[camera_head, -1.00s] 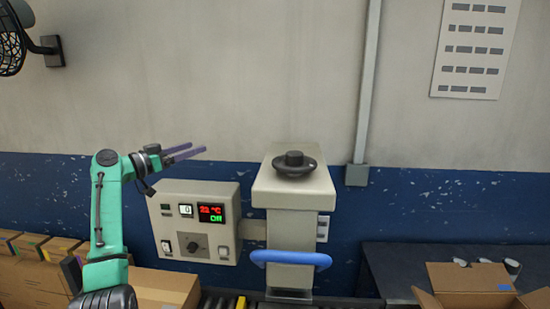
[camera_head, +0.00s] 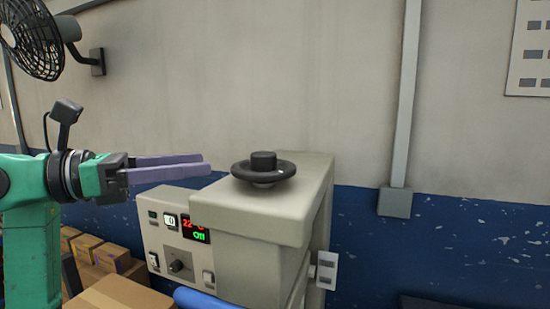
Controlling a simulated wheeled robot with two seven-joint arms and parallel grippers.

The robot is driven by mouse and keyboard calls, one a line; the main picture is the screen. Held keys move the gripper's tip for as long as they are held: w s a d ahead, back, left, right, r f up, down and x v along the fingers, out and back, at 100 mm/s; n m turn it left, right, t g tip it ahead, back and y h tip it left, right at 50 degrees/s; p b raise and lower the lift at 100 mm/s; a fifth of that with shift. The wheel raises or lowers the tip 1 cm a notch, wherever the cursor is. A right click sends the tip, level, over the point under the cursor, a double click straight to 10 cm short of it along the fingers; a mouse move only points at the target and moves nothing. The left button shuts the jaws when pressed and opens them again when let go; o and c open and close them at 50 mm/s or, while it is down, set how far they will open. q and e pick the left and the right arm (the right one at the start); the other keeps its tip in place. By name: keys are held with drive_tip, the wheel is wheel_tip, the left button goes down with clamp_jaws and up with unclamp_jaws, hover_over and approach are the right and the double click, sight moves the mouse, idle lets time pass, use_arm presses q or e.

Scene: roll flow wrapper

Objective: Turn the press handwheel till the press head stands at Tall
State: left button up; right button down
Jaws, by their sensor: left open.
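The black press handwheel (camera_head: 264,175), a round rim with a raised hub, lies flat on top of the beige press housing (camera_head: 262,212). My left gripper (camera_head: 207,165) comes in from the left, its two purple-grey fingers pointing right at the wheel. It is open and empty, and its tips are a short way left of the wheel's rim, apart from it in the picture. A white plate (camera_head: 326,270) is on the housing's right side; I cannot read any height marks on it. The press head's position cannot be told. My right gripper is not in view.
A control panel (camera_head: 178,240) with a red and green display, a knob and switches stands left of the press. A blue bar (camera_head: 195,299) shows at the bottom edge. Cardboard boxes (camera_head: 112,257) sit lower left, and a fan (camera_head: 36,38) hangs upper left.

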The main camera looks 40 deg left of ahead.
sight(264, 153)
use_arm(q)
drive_tip(key=x, duration=0.1)
drive_tip(key=p+x, duration=0.1)
drive_tip(key=x, duration=0.1)
drive_tip(key=shift+d+r+p, duration=0.15)
drive_tip(key=shift+r+p, duration=0.15)
drive_tip(key=p+x, duration=0.1)
drive_tip(key=x, duration=0.3)
drive_tip(key=p+x, duration=0.1)
drive_tip(key=x, duration=0.4)
drive_tip(key=shift+d+f+p, duration=0.1)
drive_tip(key=shift+f+p, duration=0.15)
drive_tip(key=shift+p, duration=0.1)
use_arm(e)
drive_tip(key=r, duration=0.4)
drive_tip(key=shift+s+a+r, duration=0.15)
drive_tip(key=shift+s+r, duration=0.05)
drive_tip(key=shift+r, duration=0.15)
use_arm(q)
drive_tip(key=shift+c, duration=0.3)
clamp_jaws()
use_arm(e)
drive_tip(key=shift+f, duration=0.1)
